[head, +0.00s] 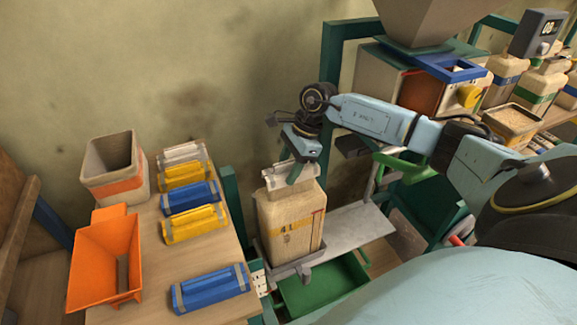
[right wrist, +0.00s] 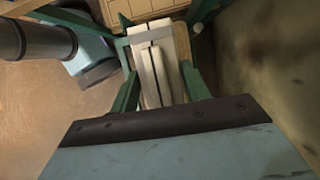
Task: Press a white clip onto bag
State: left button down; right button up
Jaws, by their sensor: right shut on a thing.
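The tan bag (head: 290,222) stands upright on a small metal platform in the head view, with dark marks on its front. A white clip (head: 275,178) lies across the bag's top. My right gripper (head: 298,168) points down from above and is shut on this clip. The clip appears to touch the bag, but I cannot tell whether it is fastened. In the right wrist view, pale long bars (right wrist: 158,72) that look like the clip show beyond the gripper body. Another white clip (head: 181,154) lies on the table. My left gripper is not in view.
Yellow and blue clips (head: 191,195) lie in a column on the wooden table (head: 222,253). An open tan container (head: 113,165) and an orange scoop (head: 104,254) stand to their left. A green tray (head: 322,287) sits below the bag. A hopper machine (head: 414,82) and filled bags stand at right.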

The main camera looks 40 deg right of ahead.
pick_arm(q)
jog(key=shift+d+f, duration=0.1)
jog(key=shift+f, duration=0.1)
pick_arm(e)
jog(key=shift+f, duration=0.15)
